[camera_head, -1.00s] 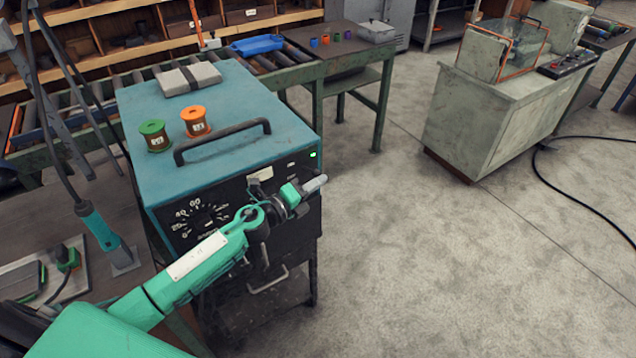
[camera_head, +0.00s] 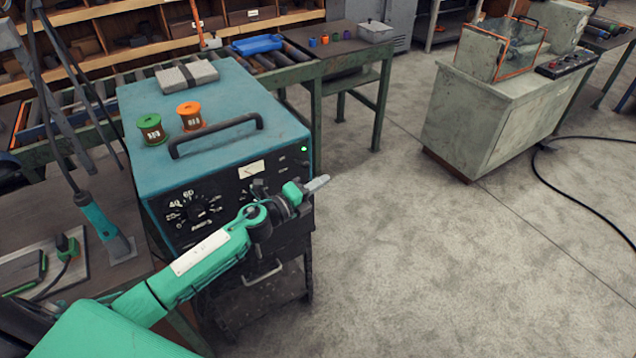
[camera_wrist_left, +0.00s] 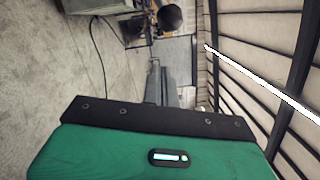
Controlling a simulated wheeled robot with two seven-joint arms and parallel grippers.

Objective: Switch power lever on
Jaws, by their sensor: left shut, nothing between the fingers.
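The teal power unit (camera_head: 225,95) stands at the left of the head view, with a black front panel carrying a round dial (camera_head: 197,209) and a small lit green lamp (camera_head: 303,149). My left gripper (camera_head: 318,184) is shut and empty, pointing right at the panel's right edge, in front of the unit. I cannot make out the power lever for certain; my left wrist covers the lower right part of the panel. The left wrist view looks past the unit to floor and shelving, and no lever shows there. My right gripper is not in view.
An orange spool (camera_head: 190,115), a green spool (camera_head: 152,129) and a black handle (camera_head: 216,137) are on top of the unit. A side table (camera_head: 340,42) stands behind it. A grey cabinet (camera_head: 490,125) stands at right, with open floor between.

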